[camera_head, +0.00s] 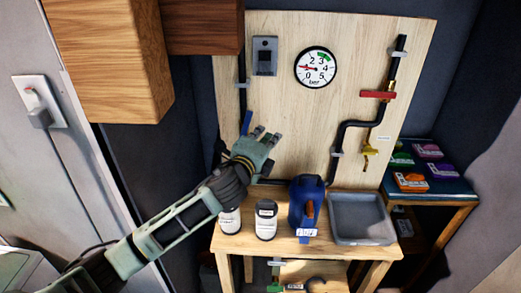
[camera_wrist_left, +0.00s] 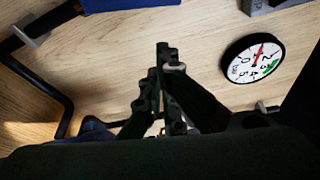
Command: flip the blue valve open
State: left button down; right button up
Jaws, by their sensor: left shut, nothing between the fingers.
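The blue valve handle (camera_head: 246,122) shows on the left black pipe of the wooden board, upright and slightly tilted in the head view. Its lower part and the valve body are hidden behind my left gripper. A blue piece, likely the same handle, shows at the top edge of the left wrist view (camera_wrist_left: 130,4). My left gripper (camera_head: 267,134) is just right of and below the handle, in front of the board. Its fingers (camera_wrist_left: 165,48) are closed together with nothing between them. I cannot tell whether it touches the handle. My right gripper is not in view.
The board holds a pressure gauge (camera_head: 315,67), a grey switch box (camera_head: 265,56), a red valve handle (camera_head: 378,95) and a yellow one (camera_head: 370,150). Wooden cabinets (camera_head: 110,60) hang upper left.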

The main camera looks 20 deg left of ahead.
pick_arm(q)
jog(key=s+b, duration=0.1)
jog(key=s, duration=0.5)
jog(key=shift+s+r, duration=0.25)
jog(key=shift+r, duration=0.05)
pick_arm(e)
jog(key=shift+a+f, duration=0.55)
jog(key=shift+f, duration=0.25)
pick_arm(q)
jog(key=shift+d, duration=0.15)
